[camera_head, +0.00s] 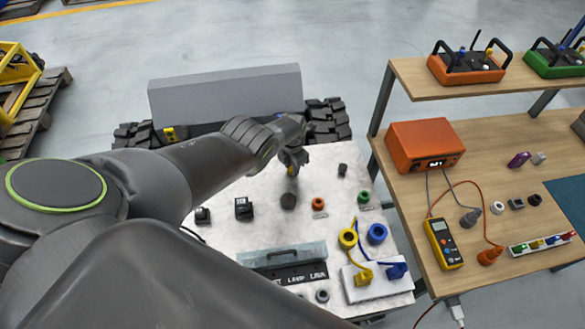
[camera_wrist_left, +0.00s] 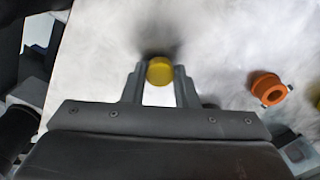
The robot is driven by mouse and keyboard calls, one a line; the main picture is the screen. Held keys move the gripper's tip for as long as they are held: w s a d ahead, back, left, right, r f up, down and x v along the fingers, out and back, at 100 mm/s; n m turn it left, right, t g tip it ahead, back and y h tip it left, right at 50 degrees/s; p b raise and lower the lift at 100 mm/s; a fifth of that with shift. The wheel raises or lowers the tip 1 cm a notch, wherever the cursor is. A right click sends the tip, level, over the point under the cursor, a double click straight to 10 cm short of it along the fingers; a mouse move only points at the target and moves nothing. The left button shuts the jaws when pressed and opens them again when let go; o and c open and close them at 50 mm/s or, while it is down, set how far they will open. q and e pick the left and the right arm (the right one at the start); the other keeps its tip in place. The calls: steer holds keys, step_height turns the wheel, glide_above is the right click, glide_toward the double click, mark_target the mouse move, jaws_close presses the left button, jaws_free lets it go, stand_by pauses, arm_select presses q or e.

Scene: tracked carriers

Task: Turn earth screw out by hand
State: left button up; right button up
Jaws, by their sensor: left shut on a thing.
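A round yellow-topped piece, which looks like the earth screw (camera_wrist_left: 159,71), sits between the fingertips of my left gripper (camera_wrist_left: 159,82) in the left wrist view. The fingers touch it on both sides. In the head view my left gripper (camera_head: 292,168) points down over the pale top of the tracked carrier (camera_head: 225,235), with a bit of yellow at its tip. I cannot tell whether the screw is still seated or clear of the surface. A dark round spot (camera_head: 288,201) lies just in front of the gripper. My right gripper is not in view.
An orange ring fitting (camera_head: 318,204) and a green one (camera_head: 364,197) stand to the right. Yellow (camera_head: 348,238) and blue (camera_head: 376,233) connectors with cables are nearer. A wooden bench (camera_head: 400,170) stands at right with an orange box (camera_head: 425,145) and a yellow meter (camera_head: 443,243).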

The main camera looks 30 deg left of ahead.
arm_select(q)
steer(key=o, duration=0.8)
